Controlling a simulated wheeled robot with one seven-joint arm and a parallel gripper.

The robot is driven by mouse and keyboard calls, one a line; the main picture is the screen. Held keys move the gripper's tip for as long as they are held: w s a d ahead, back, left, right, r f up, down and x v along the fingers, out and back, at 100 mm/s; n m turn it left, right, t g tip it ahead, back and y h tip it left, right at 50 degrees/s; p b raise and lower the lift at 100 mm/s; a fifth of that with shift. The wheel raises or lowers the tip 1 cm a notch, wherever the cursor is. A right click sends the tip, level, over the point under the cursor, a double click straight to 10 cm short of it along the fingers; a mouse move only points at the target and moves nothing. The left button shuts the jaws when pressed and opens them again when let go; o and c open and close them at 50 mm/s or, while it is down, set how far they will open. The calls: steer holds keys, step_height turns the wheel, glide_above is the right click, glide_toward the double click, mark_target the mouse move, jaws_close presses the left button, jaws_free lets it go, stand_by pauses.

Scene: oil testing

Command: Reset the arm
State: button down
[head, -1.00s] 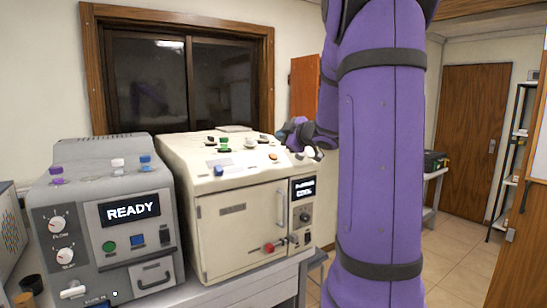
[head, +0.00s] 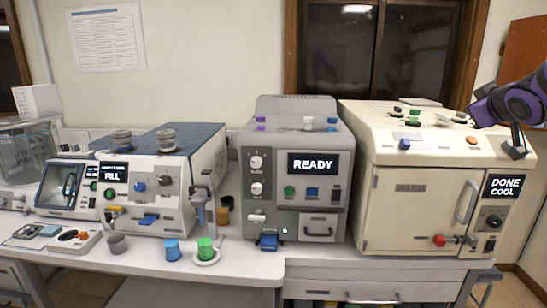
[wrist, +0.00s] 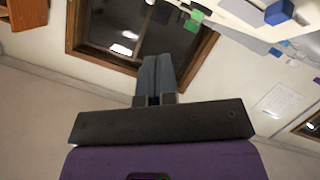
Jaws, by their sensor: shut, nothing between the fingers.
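My purple arm reaches in from the right edge of the head view, beside the cream oven-like machine (head: 415,200). My gripper (head: 517,143) hangs near the upper right corner of that machine, by its "DONE COOL" display; I cannot tell from this view whether it touches. In the wrist view my gripper (wrist: 156,62) shows two grey fingers together with nothing between them. The wrist view is tilted and faces the window (wrist: 140,35) and wall.
A grey machine reading "READY" (head: 297,180) stands left of the cream one. Farther left is a white machine reading "FILL" (head: 120,190). A blue cup (head: 172,250) and a green cup (head: 206,249) stand on the counter (head: 240,268). Small lidded items sit on the machines.

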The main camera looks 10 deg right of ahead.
steer(key=s+a+f+m+g+y, duration=0.1)
steer(key=s+a+f+g, duration=0.3)
steer(key=s+a, duration=0.6)
steer(key=s+a+f+m+g+y, duration=0.1)
steer(key=s+a+f+g+y, duration=0.3)
steer(key=s+a, duration=0.7)
steer(key=a+f, duration=0.1)
steer(key=a, duration=0.3)
steer(key=shift+s+a+m, duration=0.15)
steer(key=shift+m, duration=0.15)
stand_by(0.4)
